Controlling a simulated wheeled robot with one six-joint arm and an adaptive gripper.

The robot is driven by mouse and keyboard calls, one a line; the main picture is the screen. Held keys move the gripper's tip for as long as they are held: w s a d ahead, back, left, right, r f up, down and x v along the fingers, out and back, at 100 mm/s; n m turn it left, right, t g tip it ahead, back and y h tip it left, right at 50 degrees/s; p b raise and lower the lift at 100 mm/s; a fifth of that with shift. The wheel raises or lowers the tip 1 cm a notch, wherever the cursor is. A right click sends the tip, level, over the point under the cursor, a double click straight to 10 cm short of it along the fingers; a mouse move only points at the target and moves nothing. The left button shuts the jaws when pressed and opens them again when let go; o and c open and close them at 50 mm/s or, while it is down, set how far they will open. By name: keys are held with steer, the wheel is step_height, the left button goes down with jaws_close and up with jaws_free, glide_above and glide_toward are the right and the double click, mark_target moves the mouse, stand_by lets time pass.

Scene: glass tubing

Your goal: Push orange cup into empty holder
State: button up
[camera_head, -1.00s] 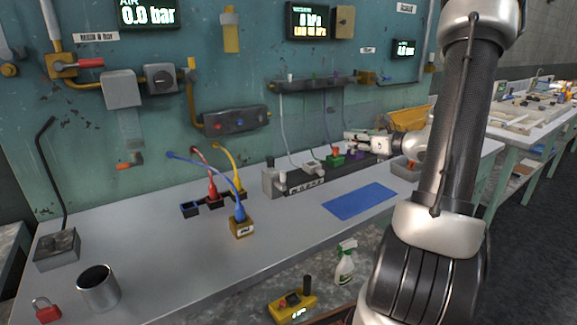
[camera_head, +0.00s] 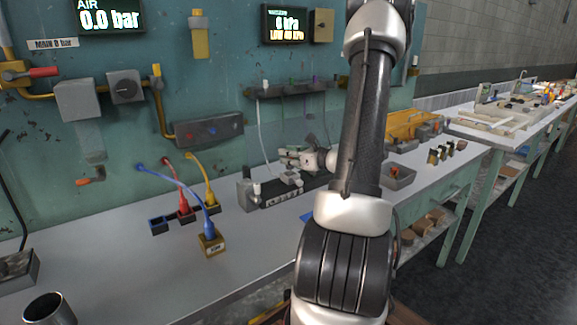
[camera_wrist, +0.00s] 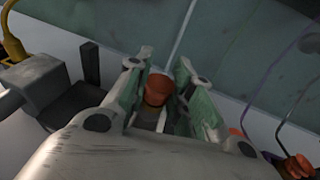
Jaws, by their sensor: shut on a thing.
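An orange cup (camera_wrist: 158,88) with a darker lower part is between the two fingers of my gripper (camera_wrist: 157,78) in the wrist view. The fingers have green inner pads and close on it from both sides. My gripper (camera_head: 287,158) is above the dark block (camera_head: 283,197) with pale fittings at the back of the bench in the head view. The cup is too small to tell there. My gripper and arm hide part of the block. I cannot make out the empty holder or whether the cup touches it.
A grey box (camera_wrist: 32,85) and a dark upright post (camera_wrist: 91,63) are left of the fingers. Another orange-red piece (camera_wrist: 295,167) with a purple hose lies at the right. Blue, red and yellow hoses (camera_head: 183,205) stand left on the bench.

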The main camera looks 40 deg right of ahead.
steer(key=shift+d+f, duration=0.1)
steer(key=shift+f, duration=1.5)
steer(key=shift+f, duration=0.1)
steer(key=o, duration=0.8)
steer(key=shift+o, duration=0.2)
